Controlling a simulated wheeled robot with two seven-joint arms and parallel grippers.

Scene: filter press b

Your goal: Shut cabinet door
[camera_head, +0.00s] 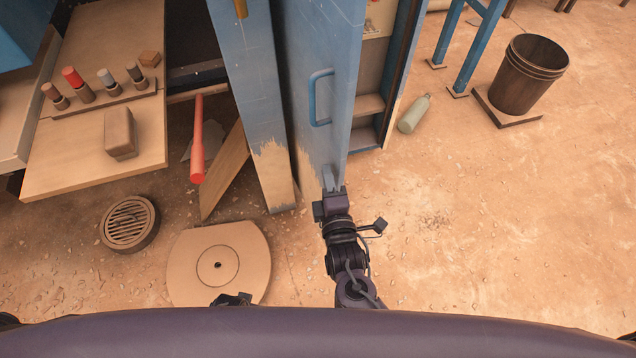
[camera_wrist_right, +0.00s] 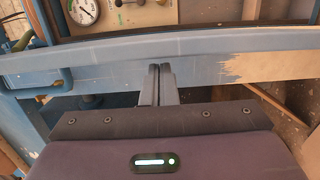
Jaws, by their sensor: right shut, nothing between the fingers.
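The blue cabinet door (camera_head: 335,60) stands open in the head view, with its blue loop handle (camera_head: 318,97) facing left. The cabinet's inside (camera_head: 372,80) with its shelves shows to the right of the door. My right gripper (camera_head: 331,178) is shut and empty at the door's near lower end. In the right wrist view the closed fingers (camera_wrist_right: 160,85) overlap the blue door edge (camera_wrist_right: 200,72); I cannot tell whether they touch it. My left gripper is not clearly seen.
A blue post (camera_head: 245,70) stands left of the door. A green bottle (camera_head: 413,114) and a brown bucket (camera_head: 528,75) are on the right. A round plate (camera_head: 218,265) and a drain grate (camera_head: 129,223) lie at left. The floor at right front is clear.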

